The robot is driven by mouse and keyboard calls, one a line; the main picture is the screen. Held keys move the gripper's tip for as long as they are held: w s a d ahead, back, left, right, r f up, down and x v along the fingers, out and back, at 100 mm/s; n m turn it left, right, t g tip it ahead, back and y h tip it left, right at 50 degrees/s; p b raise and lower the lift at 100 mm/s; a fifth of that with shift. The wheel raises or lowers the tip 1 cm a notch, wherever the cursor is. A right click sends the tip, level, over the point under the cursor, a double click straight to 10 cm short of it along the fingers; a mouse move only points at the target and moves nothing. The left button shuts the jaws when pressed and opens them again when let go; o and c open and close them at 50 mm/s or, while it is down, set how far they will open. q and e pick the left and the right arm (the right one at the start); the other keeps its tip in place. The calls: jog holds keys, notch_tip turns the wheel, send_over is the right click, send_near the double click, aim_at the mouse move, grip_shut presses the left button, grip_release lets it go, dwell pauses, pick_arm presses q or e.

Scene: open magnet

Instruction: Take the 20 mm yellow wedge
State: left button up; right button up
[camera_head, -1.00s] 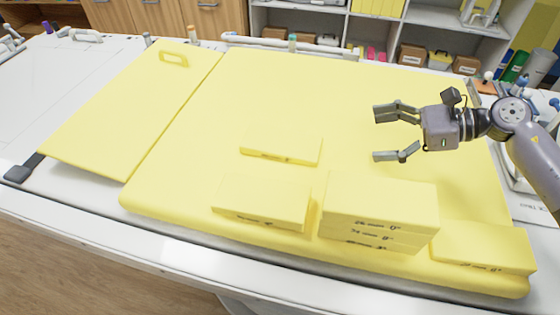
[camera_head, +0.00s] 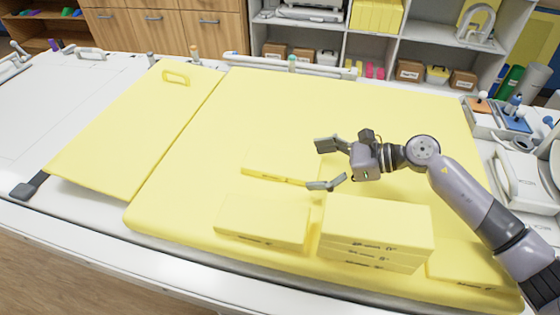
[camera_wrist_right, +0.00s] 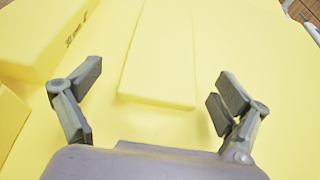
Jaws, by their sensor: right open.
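Several yellow wedges rest on the yellow mat (camera_head: 400,120); their printed sizes are too blurred to tell which is 20 mm. A single thin wedge (camera_head: 268,165) lies at the back. Another wedge (camera_head: 262,220) lies at the front left, beside a stack of wedges (camera_head: 378,228), and one more (camera_head: 465,262) lies at the right. My right gripper (camera_head: 320,165) is open and empty, just right of the back wedge. In the right wrist view a flat wedge (camera_wrist_right: 160,60) lies ahead between the spread fingers (camera_wrist_right: 160,88). My left gripper is not in view.
A folded-out yellow panel with a handle slot (camera_head: 140,120) covers the left side. A pale rail (camera_head: 290,68) runs along the back edge. Shelves with boxes (camera_head: 408,70) stand behind. The mat's back part is clear.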

aim_at(296, 165)
jog(key=x, duration=0.4)
jog(key=shift+w+a+r+p, duration=0.1)
jog(key=shift+w+a+p, duration=0.05)
jog(key=shift+a+p, duration=0.25)
jog(key=shift+c, duration=0.4)
